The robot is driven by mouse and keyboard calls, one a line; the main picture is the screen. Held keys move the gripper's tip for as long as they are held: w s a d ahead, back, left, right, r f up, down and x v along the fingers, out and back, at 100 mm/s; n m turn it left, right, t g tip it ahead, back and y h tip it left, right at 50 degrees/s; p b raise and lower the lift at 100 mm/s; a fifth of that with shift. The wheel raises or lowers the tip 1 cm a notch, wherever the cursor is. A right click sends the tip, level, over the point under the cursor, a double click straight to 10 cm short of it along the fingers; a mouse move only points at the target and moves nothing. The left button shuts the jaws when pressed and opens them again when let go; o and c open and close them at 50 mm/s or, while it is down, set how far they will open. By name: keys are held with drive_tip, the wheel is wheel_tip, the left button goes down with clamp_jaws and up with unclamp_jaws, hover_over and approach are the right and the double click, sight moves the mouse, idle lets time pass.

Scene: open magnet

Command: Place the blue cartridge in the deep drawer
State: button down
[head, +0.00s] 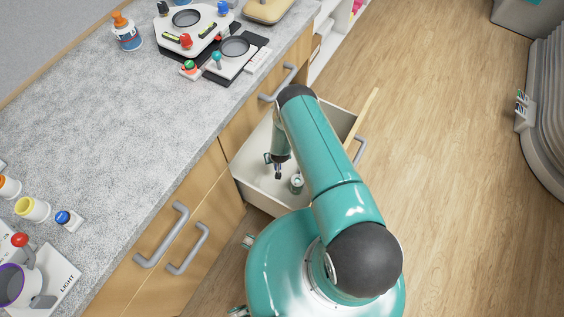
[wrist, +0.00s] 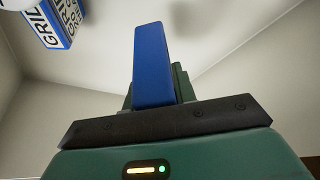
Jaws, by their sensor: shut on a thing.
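My gripper (head: 278,172) reaches down into the open deep drawer (head: 257,190), between its pale walls. In the wrist view the gripper (wrist: 154,88) is shut on a plain blue bar-shaped piece, the blue cartridge (wrist: 151,62). The cartridge stands out past the dark green fingers, above the pale drawer floor (wrist: 225,25). Whether it touches the floor I cannot tell. In the head view the cartridge is too small to make out clearly. My arm covers part of the drawer.
A small round canister (head: 296,184) stands in the drawer. A blue-and-white lettered box (wrist: 58,20) shows at the wrist view's upper left. The grey counter (head: 110,130) holds devices and bottles. Closed cabinet handles (head: 165,235) flank the drawer. The wooden floor (head: 450,160) at right is clear.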

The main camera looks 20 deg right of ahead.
wheel_tip(320, 180, down, 10)
drive_tip(key=shift+r, duration=0.1)
idle(0.4)
drive_tip(key=c, duration=1.1)
unclamp_jaws()
drive_tip(key=shift+r, duration=0.15)
drive_tip(key=v, duration=1.2)
